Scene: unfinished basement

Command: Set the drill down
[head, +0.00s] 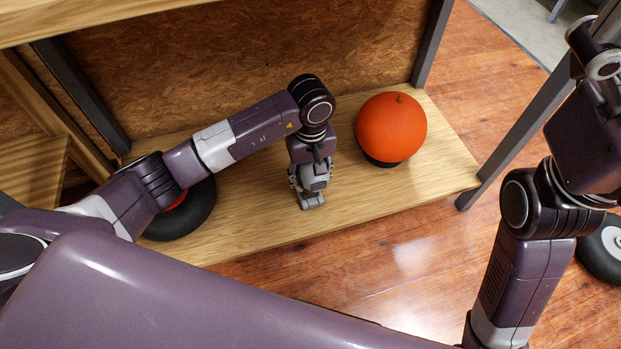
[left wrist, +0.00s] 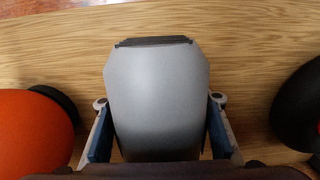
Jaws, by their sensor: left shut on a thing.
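The drill (head: 312,201) is a grey body, partly hidden under my left gripper (head: 309,174) in the head view. It is low over the wooden shelf board (head: 262,222), near the middle. I cannot tell whether it touches the board. In the left wrist view the drill (left wrist: 155,95) shows as a smooth grey shape with a dark ridged end. The fingers of my left gripper (left wrist: 158,130) are shut on its two sides.
An orange round object (head: 391,126) on a dark base stands right of the drill. A black round object (head: 188,216) with some red sits at the left, partly behind my arm. Dark metal posts (head: 431,45) frame the shelf. Bare board lies around the drill.

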